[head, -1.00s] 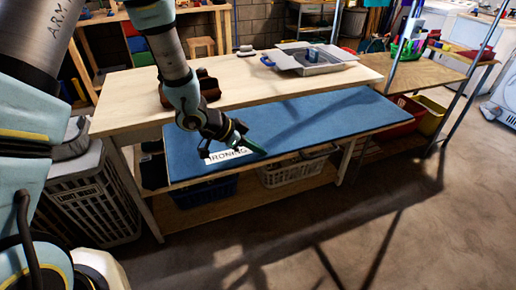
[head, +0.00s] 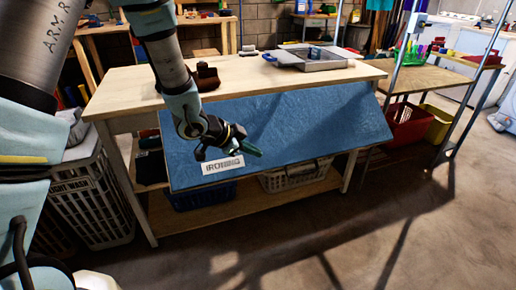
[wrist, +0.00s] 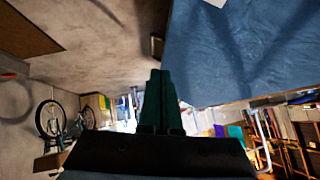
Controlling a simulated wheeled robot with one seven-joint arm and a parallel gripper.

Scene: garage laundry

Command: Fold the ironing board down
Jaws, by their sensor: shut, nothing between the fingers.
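The blue ironing board (head: 285,125) is attached along the front edge of the wooden workbench and slopes down toward me. A white label with "IRONING" lettering (head: 222,166) is at its lower left. My gripper (head: 254,152) is in front of the board's left half, just above the label, with its green fingers together and empty. In the wrist view the shut fingers (wrist: 160,95) point past the board, whose blue surface (wrist: 245,50) fills the upper right. I cannot tell whether the gripper touches the board.
The workbench top (head: 230,84) holds a grey tray (head: 312,58) and a dark brown object (head: 207,78). A laundry hamper (head: 95,200) stands at left. The floor in front is clear.

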